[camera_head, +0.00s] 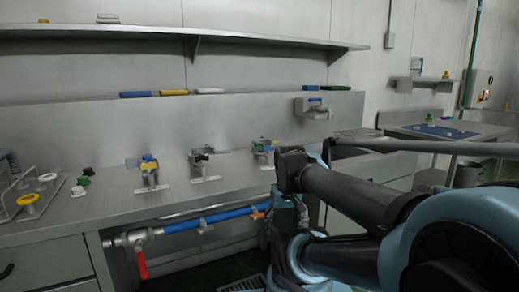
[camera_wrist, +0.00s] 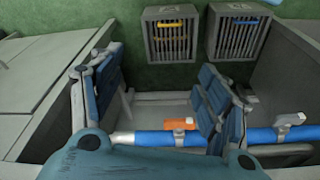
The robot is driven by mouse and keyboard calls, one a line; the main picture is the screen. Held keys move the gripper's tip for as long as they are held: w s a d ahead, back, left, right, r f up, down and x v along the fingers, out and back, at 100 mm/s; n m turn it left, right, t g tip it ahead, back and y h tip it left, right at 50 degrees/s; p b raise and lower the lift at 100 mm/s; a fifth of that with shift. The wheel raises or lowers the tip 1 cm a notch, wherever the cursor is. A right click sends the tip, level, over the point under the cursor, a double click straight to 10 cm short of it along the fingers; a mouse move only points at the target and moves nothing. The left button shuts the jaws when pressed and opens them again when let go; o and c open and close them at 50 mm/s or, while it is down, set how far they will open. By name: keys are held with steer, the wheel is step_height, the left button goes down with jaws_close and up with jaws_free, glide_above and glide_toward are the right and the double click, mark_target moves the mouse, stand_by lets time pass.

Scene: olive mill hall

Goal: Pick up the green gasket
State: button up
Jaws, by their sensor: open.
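A small green piece (camera_head: 83,181), which may be the green gasket, lies on the left part of the steel bench (camera_head: 110,205). It is between a black piece (camera_head: 88,171) and a white piece (camera_head: 78,191), and its exact shape is too small to tell. Another small green thing (camera_head: 429,117) is on the far right table. My gripper (camera_wrist: 158,75) is open and empty in the wrist view, over the blue pipe (camera_wrist: 160,138) and the floor. It is well to the right of the green piece on the bench. My arm hides its fingers in the head view.
Several clamp-like fixtures (camera_head: 149,172) stand along the bench. A tray with yellow and white rings (camera_head: 27,199) is at the far left. A shelf (camera_head: 150,33) overhangs the bench. A red-handled valve (camera_head: 140,262) hangs below. Bare bench lies between the green piece and the fixtures.

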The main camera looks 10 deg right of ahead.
steer(key=w+r+m+y, duration=0.1)
steer(key=w+r+m, duration=0.2)
steer(key=w+r, duration=1.75)
steer(key=w+d+r+m+y, duration=0.1)
steer(key=w+d+r, duration=0.1)
steer(key=w+r, duration=0.6)
steer(key=w+d+r+m+y, duration=0.1)
steer(key=w+r, duration=0.2)
steer(key=w, duration=0.9)
glide_above(261, 149)
steer(key=shift+g, duration=0.3)
steer(key=f, duration=0.7)
steer(key=s+f, duration=0.1)
steer(key=f, duration=0.2)
steer(key=shift+d+f, duration=0.25)
steer(key=shift+d, duration=0.15)
steer(key=shift+d+x, duration=0.15)
steer(key=shift+x, duration=1.2)
steer(key=shift+d+x, duration=0.2)
steer(key=shift+x, duration=1.15)
steer(key=shift+w, duration=0.1)
steer(key=c, duration=1)
